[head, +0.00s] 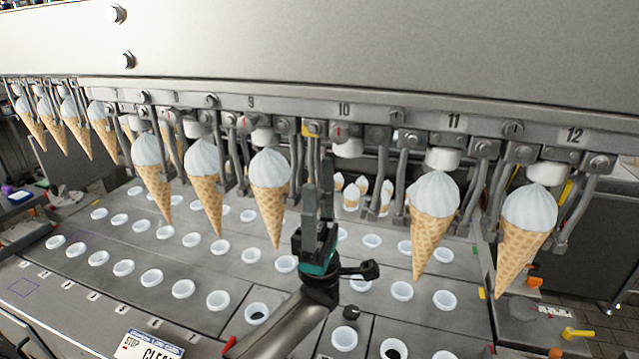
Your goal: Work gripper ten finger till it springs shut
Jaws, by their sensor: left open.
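Station ten, marked by the label "10" (344,109) on the steel rail, has a white nozzle (348,148) with no cone hanging under it. Bent metal fingers hang on either side of this gap; the one on the right (401,175) shows clearly. The left one is partly hidden behind my gripper, so I cannot tell whether the station is sprung or shut. My left gripper (319,188) is open and points upward, its tips just below the rail at the left of station ten. I cannot tell if it touches a finger. My right gripper is out of view.
Filled cones hang close by, at the left (270,197) and under label 11 (434,225), with another (525,238) under 12. Below is a grey plate (75,275) with rows of white-rimmed holes. Small cones (352,195) stand behind the gap.

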